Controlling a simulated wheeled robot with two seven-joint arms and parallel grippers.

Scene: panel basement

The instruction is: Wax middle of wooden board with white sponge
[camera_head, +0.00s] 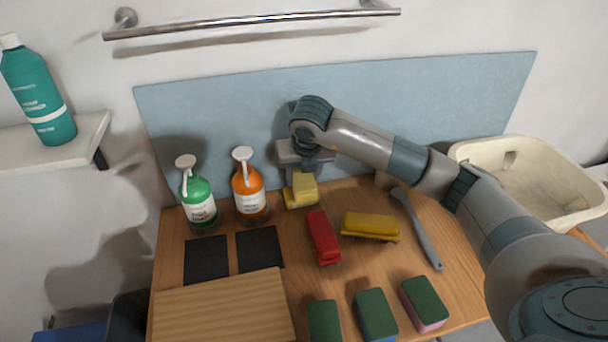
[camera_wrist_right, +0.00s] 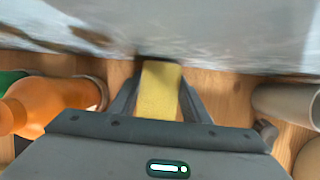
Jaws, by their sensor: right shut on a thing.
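The wooden board (camera_head: 225,308) lies flat at the front left of the table. My right gripper (camera_head: 304,172) reaches down at the back of the table, near the blue panel. It is shut on a yellow sponge (camera_head: 303,190); the sponge also shows between the fingers in the right wrist view (camera_wrist_right: 159,90). I cannot tell whether the sponge touches the table. No plainly white sponge shows. My left gripper is not in view.
Green (camera_head: 199,200) and orange (camera_head: 249,190) bottles stand left of the gripper. Red (camera_head: 323,238) and yellow (camera_head: 371,226) brushes, a grey long-handled brush (camera_head: 420,230) and green-topped sponges (camera_head: 375,315) lie right of the board. Two black pads (camera_head: 259,249) lie behind it. A cream basin (camera_head: 530,180) is at right.

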